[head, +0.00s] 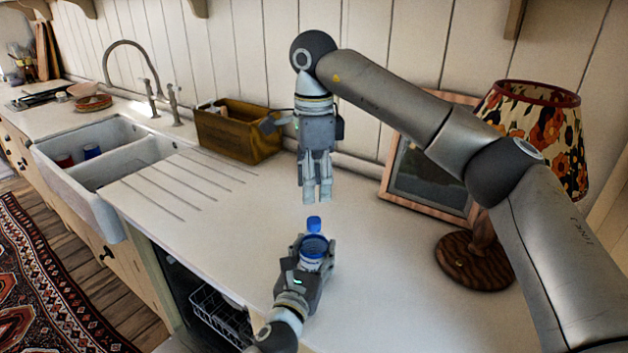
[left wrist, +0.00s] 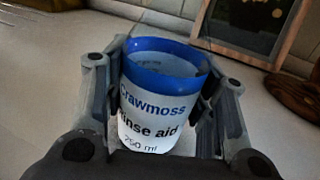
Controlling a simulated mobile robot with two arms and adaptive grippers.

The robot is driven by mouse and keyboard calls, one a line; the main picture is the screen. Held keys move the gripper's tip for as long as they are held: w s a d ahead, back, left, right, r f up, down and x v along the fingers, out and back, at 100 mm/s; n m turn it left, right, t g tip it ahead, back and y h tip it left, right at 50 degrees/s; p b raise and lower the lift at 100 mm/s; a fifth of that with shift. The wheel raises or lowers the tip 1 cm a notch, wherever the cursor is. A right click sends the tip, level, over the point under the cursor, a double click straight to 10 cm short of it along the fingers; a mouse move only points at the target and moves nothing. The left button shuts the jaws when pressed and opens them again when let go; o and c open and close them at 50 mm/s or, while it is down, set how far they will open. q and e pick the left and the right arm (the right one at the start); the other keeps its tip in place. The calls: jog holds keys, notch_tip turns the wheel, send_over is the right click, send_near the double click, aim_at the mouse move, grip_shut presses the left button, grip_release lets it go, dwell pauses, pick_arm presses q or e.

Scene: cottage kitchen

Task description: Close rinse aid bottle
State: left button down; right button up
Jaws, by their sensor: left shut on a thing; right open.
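The rinse aid bottle (head: 313,252) is white with a blue band around its top and stands upright above the counter's front part. My left gripper (head: 312,262) is shut around its body. The left wrist view shows the bottle (left wrist: 152,108) between the fingers (left wrist: 155,110), label facing the camera, its blue rim looking open. A small blue cap (head: 313,223) shows just beyond the rim; I cannot tell whether it rests on the counter. My right gripper (head: 317,201) points down above the cap, open and apart from it, with nothing visible between its fingers.
A wooden box (head: 238,132) stands against the wall. A picture frame (head: 385,175) and a flowered lamp (head: 535,125) stand at the right. A double sink (head: 75,178) is at the left. The counter (head: 210,215) left of the bottle is clear.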

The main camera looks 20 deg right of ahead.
aim_at(314, 220)
jog(key=shift+f, duration=4)
jog(key=shift+c, duration=0.4)
grip_shut()
jog(key=m, duration=1.1)
jog(key=shift+m, duration=0.3)
jog(key=shift+o, duration=1)
grip_release()
jog(key=shift+r, duration=0.1)
notch_tip(314, 220, up, 12)
